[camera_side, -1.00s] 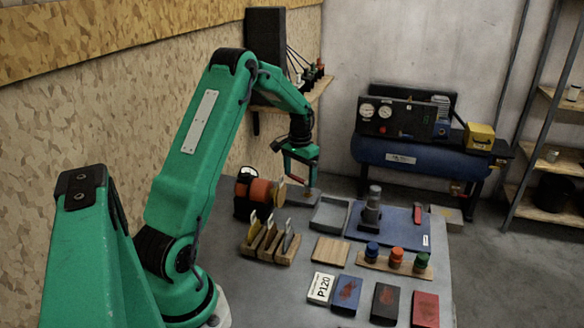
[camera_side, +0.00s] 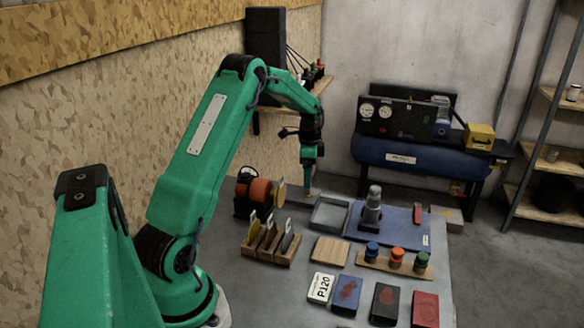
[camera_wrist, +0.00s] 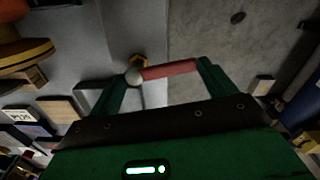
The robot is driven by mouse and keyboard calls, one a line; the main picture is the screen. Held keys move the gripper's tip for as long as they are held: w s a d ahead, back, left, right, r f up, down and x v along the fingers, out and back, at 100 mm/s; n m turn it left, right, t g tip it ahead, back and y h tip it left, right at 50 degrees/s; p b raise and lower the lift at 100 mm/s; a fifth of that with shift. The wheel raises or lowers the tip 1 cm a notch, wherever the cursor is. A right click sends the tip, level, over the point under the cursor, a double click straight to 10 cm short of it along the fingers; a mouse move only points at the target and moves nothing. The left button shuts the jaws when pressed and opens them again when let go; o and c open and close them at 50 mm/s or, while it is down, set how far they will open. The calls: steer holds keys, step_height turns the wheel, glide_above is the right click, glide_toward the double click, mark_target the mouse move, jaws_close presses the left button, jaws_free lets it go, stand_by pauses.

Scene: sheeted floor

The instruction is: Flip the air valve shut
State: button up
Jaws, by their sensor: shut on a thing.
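My gripper (camera_side: 309,176) is near the far left edge of the table, seen edge-on in the side view. In the wrist view my gripper (camera_wrist: 163,72) is shut on the red lever (camera_wrist: 170,70) of the air valve. The lever spans between the two fingers and has a pale rounded end beside the left finger. A brass-coloured fitting (camera_wrist: 138,61) shows just behind that end. In the side view a small brass-coloured part (camera_side: 312,192) shows below the fingertips, and the red lever is hidden there.
An orange-and-black grinder (camera_side: 260,191) stands close to the left. A grey tray (camera_side: 331,228) and a blue mat (camera_side: 408,237) lie to the right. A blue compressor (camera_side: 405,157) stands behind, with open floor between.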

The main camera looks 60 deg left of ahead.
steer(key=shift+w+d+r+m, duration=0.1)
steer(key=shift+w+d+m, duration=0.05)
steer(key=shift+m, duration=0.45)
steer(key=shift+w+d+m, duration=0.1)
steer(key=shift+w+m, duration=0.05)
steer(key=shift+m, duration=0.45)
steer(key=o, duration=1.3)
steer(key=shift+r, duration=3.9)
